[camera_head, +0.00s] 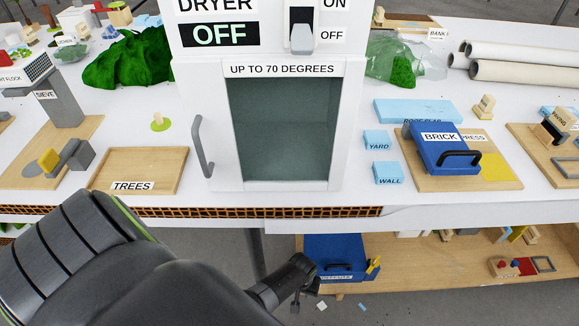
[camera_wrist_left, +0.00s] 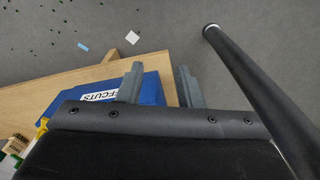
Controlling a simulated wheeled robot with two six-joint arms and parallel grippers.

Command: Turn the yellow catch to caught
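A small yellow catch (camera_head: 373,267) sits at the right side of a blue OFFCUTS box (camera_head: 340,248) on the low wooden shelf. In the left wrist view a bit of yellow (camera_wrist_left: 42,123) shows at the lower left, mostly hidden by the gripper body. The blue box (camera_wrist_left: 62,108) lies partly behind the fingers there. My left gripper (camera_head: 297,302) is in front of the shelf, to the left of the catch and apart from it. In the left wrist view its two fingers (camera_wrist_left: 160,70) stand apart with nothing between them. My right gripper is not in view.
The low shelf (camera_head: 430,272) holds several small items at the right. The white tabletop (camera_head: 480,204) above overhangs it, with a dryer (camera_head: 350,130) and a blue BRICK press (camera_head: 440,145). A dark table leg (camera_head: 257,252) stands left of the box; it also shows in the wrist view (camera_wrist_left: 250,85).

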